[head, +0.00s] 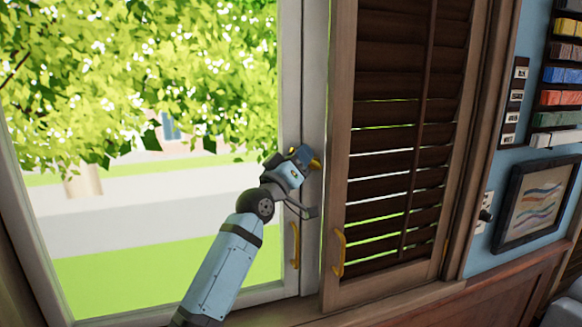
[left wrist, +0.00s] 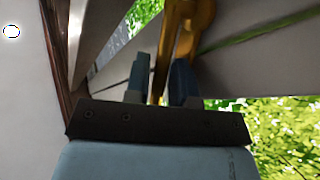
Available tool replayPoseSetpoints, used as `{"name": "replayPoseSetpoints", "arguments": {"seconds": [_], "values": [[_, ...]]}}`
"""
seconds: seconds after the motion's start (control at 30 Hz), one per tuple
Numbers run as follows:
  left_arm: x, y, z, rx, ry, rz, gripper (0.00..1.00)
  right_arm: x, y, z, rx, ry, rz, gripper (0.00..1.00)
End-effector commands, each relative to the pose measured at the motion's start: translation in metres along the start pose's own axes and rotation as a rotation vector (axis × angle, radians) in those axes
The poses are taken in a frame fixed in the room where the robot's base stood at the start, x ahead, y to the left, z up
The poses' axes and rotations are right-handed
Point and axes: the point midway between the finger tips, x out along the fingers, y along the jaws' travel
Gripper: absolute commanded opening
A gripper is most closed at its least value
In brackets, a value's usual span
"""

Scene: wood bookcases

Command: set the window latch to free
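The brass window latch (left wrist: 181,25) hangs down from the top of the left wrist view. My left gripper (left wrist: 160,80) has its two fingers on either side of the lower part of the latch, with little gap left, and looks shut on it. In the head view, my left gripper (head: 306,158) is at the white window frame's right upright, and a small yellow bit of the latch (head: 316,164) shows past the fingertips. The rest of the latch is hidden there by the gripper. My right gripper is not in view.
A brass handle (head: 295,245) is on the window frame below the gripper. A brown louvered shutter (head: 403,120) with a yellow handle (head: 339,252) stands just right of it. A framed picture (head: 537,203) hangs on the blue wall.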

Motion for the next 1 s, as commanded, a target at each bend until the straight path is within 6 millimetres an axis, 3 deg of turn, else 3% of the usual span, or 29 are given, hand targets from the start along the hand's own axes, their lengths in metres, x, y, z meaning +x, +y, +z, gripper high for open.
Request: {"name": "replayPoseSetpoints", "arguments": {"seconds": [0.6, 0.8, 1.0], "values": [[-0.119, -0.002, 0.002, 0.002, -0.001, -0.001, 0.23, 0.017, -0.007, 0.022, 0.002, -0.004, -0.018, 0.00], [-0.135, -0.001, 0.001, 0.001, 0.000, -0.001, 0.23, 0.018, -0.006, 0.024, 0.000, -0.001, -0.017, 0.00], [-0.136, 0.000, 0.000, 0.001, 0.000, -0.001, 0.23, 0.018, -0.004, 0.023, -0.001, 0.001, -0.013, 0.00]]}}
